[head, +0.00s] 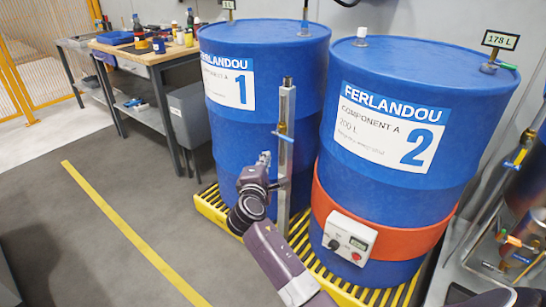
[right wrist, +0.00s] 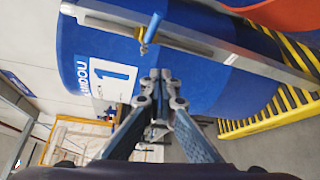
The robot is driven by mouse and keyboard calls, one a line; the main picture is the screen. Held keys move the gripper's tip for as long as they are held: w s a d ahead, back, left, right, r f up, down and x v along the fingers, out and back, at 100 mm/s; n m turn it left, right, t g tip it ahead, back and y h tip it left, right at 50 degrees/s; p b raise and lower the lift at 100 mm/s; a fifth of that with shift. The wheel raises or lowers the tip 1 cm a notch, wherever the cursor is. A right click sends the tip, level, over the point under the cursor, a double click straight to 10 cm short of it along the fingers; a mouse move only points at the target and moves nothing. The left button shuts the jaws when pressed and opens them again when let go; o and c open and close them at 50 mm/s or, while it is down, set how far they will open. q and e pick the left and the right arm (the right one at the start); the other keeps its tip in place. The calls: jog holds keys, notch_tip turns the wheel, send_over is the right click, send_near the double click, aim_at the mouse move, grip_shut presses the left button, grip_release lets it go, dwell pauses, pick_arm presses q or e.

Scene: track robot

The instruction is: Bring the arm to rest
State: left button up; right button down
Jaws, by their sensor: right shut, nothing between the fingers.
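My right arm (head: 272,252) reaches up from the bottom of the head view, bent at the wrist. My right gripper (head: 264,158) is at its end, in front of blue drum 1 (head: 262,75) and just left of a grey metal post (head: 286,150). In the right wrist view the fingers of my right gripper (right wrist: 160,76) are together with nothing between them. Drum 1 (right wrist: 190,60) fills much of that view beyond the fingertips. Whether the gripper touches the post or drum cannot be told. My left gripper is not in view.
Blue drum 2 (head: 395,125), with an orange heater band (head: 405,240) and control box, stands to the right. Both drums stand on a yellow slatted pallet (head: 222,212). A blue-handled valve (head: 284,137) is on the post. A workbench (head: 150,55) stands back left. The left floor is clear.

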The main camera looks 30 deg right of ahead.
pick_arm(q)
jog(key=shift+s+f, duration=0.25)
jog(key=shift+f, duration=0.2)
pick_arm(e)
jog(key=shift+s+a+r, duration=0.35)
jog(key=shift+a+r, duration=0.05)
jog(key=shift+a, duration=0.2)
